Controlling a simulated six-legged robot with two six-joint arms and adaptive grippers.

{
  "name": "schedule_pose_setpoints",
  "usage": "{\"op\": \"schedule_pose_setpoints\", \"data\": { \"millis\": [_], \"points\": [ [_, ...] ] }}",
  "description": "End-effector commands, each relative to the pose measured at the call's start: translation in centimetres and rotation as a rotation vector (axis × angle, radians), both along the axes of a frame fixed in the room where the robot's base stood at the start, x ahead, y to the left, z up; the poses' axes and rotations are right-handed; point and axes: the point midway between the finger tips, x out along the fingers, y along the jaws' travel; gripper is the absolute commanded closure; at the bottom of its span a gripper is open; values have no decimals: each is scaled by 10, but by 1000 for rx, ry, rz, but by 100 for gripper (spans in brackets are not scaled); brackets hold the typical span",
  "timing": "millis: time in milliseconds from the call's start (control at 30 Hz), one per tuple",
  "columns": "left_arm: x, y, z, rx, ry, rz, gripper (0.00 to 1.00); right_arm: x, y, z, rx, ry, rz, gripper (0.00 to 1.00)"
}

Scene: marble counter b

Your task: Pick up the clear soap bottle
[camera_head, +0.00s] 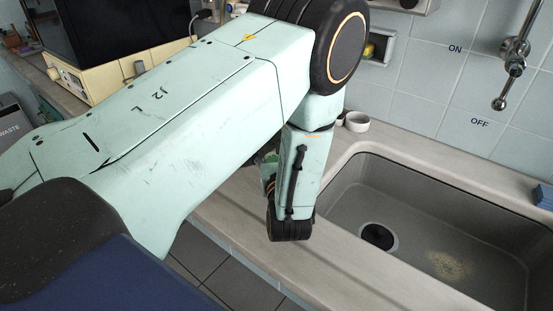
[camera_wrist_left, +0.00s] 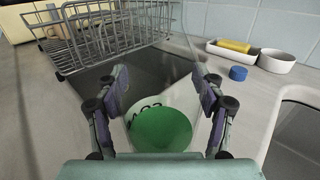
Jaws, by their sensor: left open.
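The soap bottle (camera_wrist_left: 142,106) shows in the left wrist view as a pale body with dark lettering that reads like SOAP and a large green round area. It is between the two fingers of my left gripper (camera_wrist_left: 160,80), which is open, with fingers apart on either side. I cannot tell whether either finger touches it. In the head view, a small green patch (camera_head: 270,159) shows behind my left forearm; the rest there is hidden by my arm. My right gripper is in neither view.
A wire dish rack (camera_wrist_left: 110,32) stands beyond the bottle. A white dish with a yellow sponge (camera_wrist_left: 234,46), a white bowl (camera_wrist_left: 276,61) and a blue round item (camera_wrist_left: 238,73) are to the right. The grey sink (camera_head: 430,215) is right of my arm.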

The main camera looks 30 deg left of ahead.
Motion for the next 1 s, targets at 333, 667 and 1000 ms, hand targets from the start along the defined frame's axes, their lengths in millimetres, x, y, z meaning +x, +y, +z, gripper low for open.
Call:
{"op": "schedule_pose_setpoints", "data": {
  "millis": [333, 667, 1000],
  "points": [
    [0, 0, 0, -1, -1, 0, 52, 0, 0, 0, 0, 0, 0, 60],
    [0, 0, 0, -1, -1, 0, 80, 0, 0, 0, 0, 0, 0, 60],
    [0, 0, 1, 1, -2, 0, 99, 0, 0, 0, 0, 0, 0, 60]
  ]
}}
